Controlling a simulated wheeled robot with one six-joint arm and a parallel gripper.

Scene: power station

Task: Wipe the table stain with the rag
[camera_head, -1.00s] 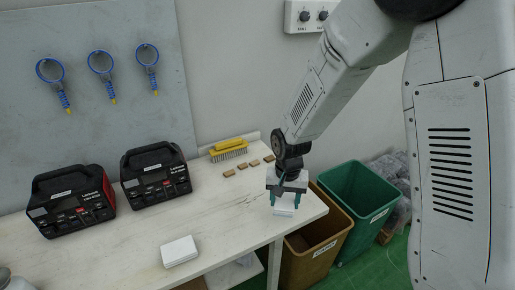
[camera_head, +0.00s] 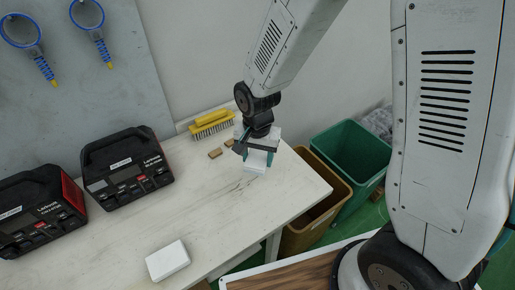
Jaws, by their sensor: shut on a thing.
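My gripper (camera_head: 257,163) points down over the right part of the white table (camera_head: 120,235), its teal fingers shut on a small white folded piece that looks like the rag (camera_head: 254,168). The rag is at or very near the table top; I cannot tell whether it touches. Faint dark marks (camera_head: 240,192) show on the worn top just in front of the gripper; I cannot tell which of them is the stain. A second white folded block (camera_head: 167,261) lies at the table's front edge.
Two black-and-red power units (camera_head: 126,167) (camera_head: 38,215) stand at the left. A yellow brush (camera_head: 213,123) and small brown blocks (camera_head: 215,153) lie behind the gripper, near the wall. Brown (camera_head: 300,238) and green (camera_head: 352,150) bins stand past the right edge. The middle of the top is clear.

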